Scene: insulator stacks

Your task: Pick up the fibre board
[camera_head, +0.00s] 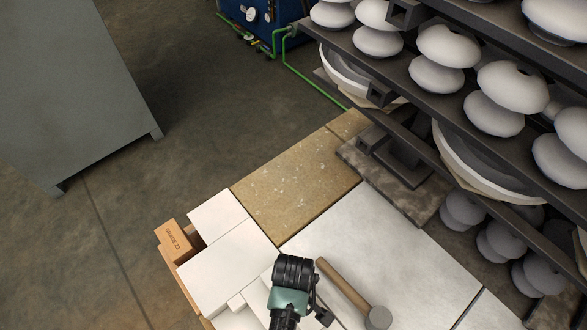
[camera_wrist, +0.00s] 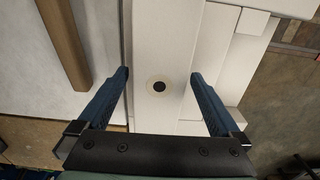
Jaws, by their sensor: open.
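Several white pieces that look like fibre board lie at the lower left of the head view, among them a broad flat one (camera_head: 225,268). In the wrist view a long white strip (camera_wrist: 160,50) with a dark-centred round spot runs between my fingers. I cannot tell which piece is the task's fibre board. My gripper (camera_wrist: 158,85) is open, one finger on each side of the strip, with nothing held. Whether the fingers touch it or sit above it is unclear. In the head view my wrist hides the fingertips and the area below.
A mallet (camera_head: 340,283) lies on a pale slab (camera_head: 375,240) right of my gripper. A speckled tan board (camera_head: 290,190) lies beyond. An orange brick (camera_head: 175,240) stands at the left edge. A rack of white insulators (camera_head: 450,60) overhangs the right. Open floor lies left.

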